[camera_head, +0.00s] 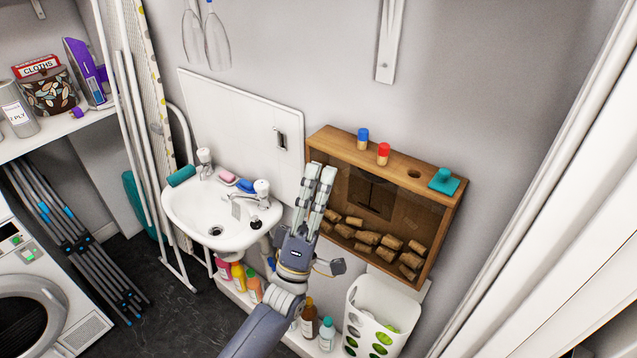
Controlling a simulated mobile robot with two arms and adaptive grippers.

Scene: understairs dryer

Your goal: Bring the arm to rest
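My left arm comes in from the bottom of the head view. Its gripper (320,178) points up and away, in front of the gap between the white sink (190,212) and the wooden box (330,143) on the wall. Its two fingers lie close side by side, with nothing seen between them. The gripper overlaps the left edge of the box in the picture; I cannot tell whether it touches. My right gripper is not in view.
The box has corks (366,237) inside and a blue-topped cork (363,135), a red-topped cork (383,152) and a teal piece (443,181) on top. Bottles (326,335) and a white holder (358,312) stand below. A washing machine (75,335) is at left.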

